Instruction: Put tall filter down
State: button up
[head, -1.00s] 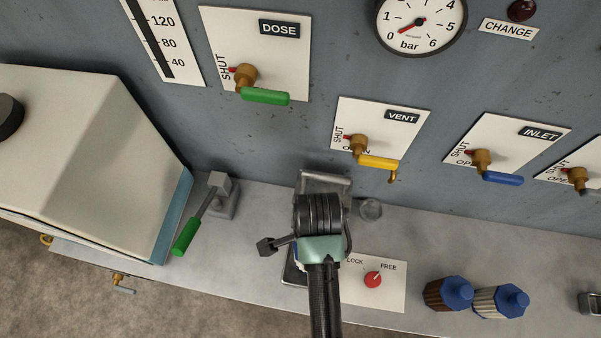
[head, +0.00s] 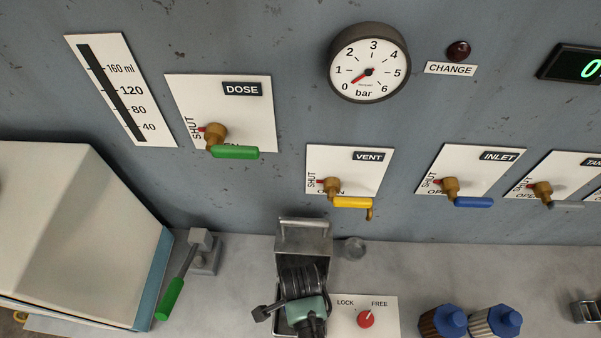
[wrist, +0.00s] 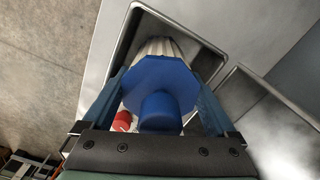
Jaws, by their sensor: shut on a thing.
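My gripper (wrist: 158,108) is shut on a filter with a blue cap (wrist: 160,82) and a pale pleated body (wrist: 158,47). In the wrist view the body points away from me, into or just over the mouth of an open metal housing (wrist: 128,45); how deep I cannot tell. In the head view my gripper (head: 303,308) is over the housing, whose raised lid (head: 304,237) stands behind it. The held filter is hidden there by my wrist. Two more blue-capped filters stand on the bench: one brown (head: 440,322), one pale (head: 493,322).
A red knob (head: 366,319) on a LOCK/FREE plate sits right of the housing, pointing near FREE. A green-handled lever (head: 170,298) and a large cream box (head: 75,225) are to the left. The wall panel with valves rises close behind. Bench between knob and lid side is fairly clear.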

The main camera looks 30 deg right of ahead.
jog(key=shift+f, duration=0.1)
jog(key=o, duration=1.2)
jog(key=shift+o, duration=0.2)
notch_tip(320, 180, up, 12)
jog(key=shift+r, duration=0.15)
